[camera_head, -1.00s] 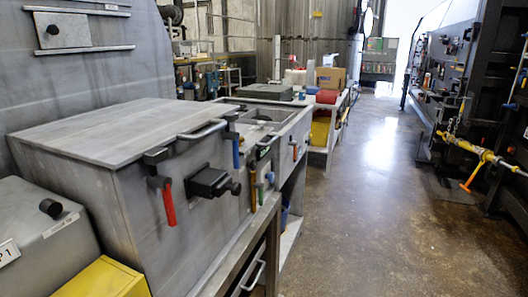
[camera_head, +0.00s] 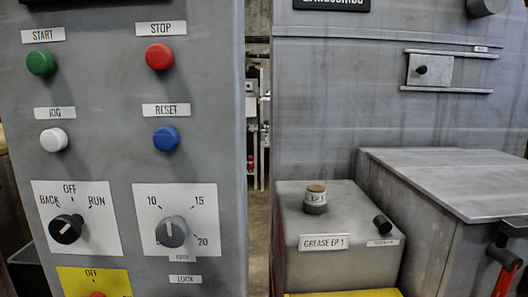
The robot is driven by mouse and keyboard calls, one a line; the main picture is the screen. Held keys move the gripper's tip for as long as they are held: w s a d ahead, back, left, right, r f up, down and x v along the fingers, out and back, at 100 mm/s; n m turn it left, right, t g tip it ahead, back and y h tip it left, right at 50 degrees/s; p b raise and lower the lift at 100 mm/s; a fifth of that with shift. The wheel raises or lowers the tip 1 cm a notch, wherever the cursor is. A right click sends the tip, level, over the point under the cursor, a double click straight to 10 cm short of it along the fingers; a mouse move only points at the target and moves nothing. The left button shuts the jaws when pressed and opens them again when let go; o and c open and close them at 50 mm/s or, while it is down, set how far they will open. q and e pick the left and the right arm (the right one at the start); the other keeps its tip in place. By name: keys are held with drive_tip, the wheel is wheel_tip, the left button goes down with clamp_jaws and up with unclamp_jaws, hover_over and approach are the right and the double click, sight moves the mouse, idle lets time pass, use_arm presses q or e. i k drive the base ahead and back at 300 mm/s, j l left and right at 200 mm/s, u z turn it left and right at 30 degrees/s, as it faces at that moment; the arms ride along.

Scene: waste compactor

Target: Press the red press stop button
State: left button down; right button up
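The red button (camera_head: 159,56) sits under a STOP label (camera_head: 161,28) at the upper right of the grey control panel (camera_head: 105,100), on the left of the head view. It stands out from the panel and nothing covers it. A green START button (camera_head: 41,63) is to its left, a blue RESET button (camera_head: 166,139) is below it, and a white JOG button (camera_head: 54,139) is below the green one. Neither of my grippers shows in this view.
Below the buttons are a black BACK/OFF/RUN selector (camera_head: 66,228), a grey dial (camera_head: 172,232) and a yellow plate (camera_head: 95,281). A grease box (camera_head: 340,225) and a grey cabinet (camera_head: 450,180) stand to the right. A narrow gap separates the panel from the machine.

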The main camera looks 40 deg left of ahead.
sight(158, 57)
drive_tip(key=u, duration=2.05)
